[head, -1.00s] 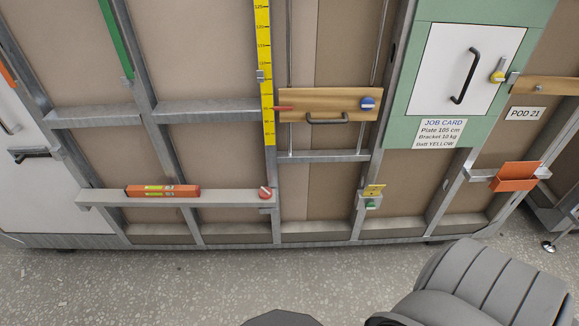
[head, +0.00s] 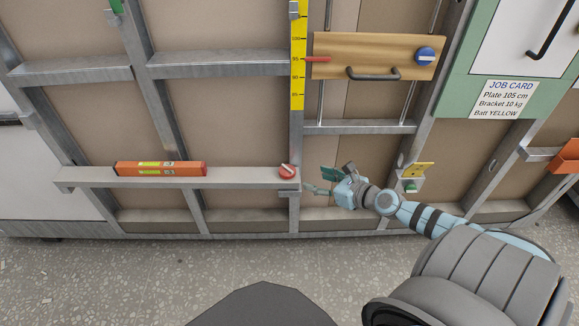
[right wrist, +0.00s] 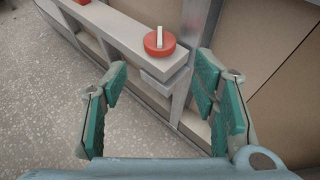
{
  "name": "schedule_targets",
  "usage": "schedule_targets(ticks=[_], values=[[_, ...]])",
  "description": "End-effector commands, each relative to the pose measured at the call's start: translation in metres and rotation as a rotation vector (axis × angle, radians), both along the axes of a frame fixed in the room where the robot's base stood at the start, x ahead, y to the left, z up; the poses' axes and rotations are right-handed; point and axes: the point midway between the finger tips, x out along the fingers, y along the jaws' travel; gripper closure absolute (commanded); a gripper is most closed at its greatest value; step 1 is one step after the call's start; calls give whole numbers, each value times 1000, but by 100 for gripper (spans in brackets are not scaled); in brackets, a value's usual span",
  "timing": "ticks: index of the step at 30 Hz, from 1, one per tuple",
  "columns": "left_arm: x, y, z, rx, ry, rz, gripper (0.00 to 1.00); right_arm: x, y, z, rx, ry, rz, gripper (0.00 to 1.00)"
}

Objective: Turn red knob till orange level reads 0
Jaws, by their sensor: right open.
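The red knob (head: 287,171) sits at the right end of a grey metal ledge (head: 240,178) in the head view. It has a pale pointer bar, and it shows in the right wrist view (right wrist: 159,43) on the ledge end. The orange level (head: 160,168) lies on the same ledge to the left, with yellow-green vials; its reading is too small to tell. My right gripper (head: 322,182) is open and empty, just right of the knob and apart from it. In the right wrist view its teal-padded fingers (right wrist: 160,108) are spread, with the knob beyond them. My left gripper is not in view.
A wooden plate (head: 376,56) with a black handle and blue knob (head: 426,56) is above, beside a yellow scale (head: 298,62). Metal studs frame the wall.

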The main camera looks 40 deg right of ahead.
Motion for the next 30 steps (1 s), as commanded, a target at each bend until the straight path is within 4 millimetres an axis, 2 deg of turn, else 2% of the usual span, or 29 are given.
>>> schedule_targets(ticks=[2, 8, 10, 12, 18, 26, 30], values=[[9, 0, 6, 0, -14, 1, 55, 18, 3, -1, 11, -3, -6, 46], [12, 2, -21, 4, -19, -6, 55, 75, 9, -32, 11, -1, -3, 46], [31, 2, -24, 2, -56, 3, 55, 91, 11, -39, 10, 0, -3, 46], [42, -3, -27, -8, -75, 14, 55, 102, 11, -44, 7, 1, -3, 46], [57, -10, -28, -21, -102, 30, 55, 118, 13, -48, 6, 4, -3, 46], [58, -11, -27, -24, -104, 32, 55, 120, 13, -47, 6, 4, -1, 46], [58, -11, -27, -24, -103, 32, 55, 119, 13, -47, 4, 3, -2, 67]])
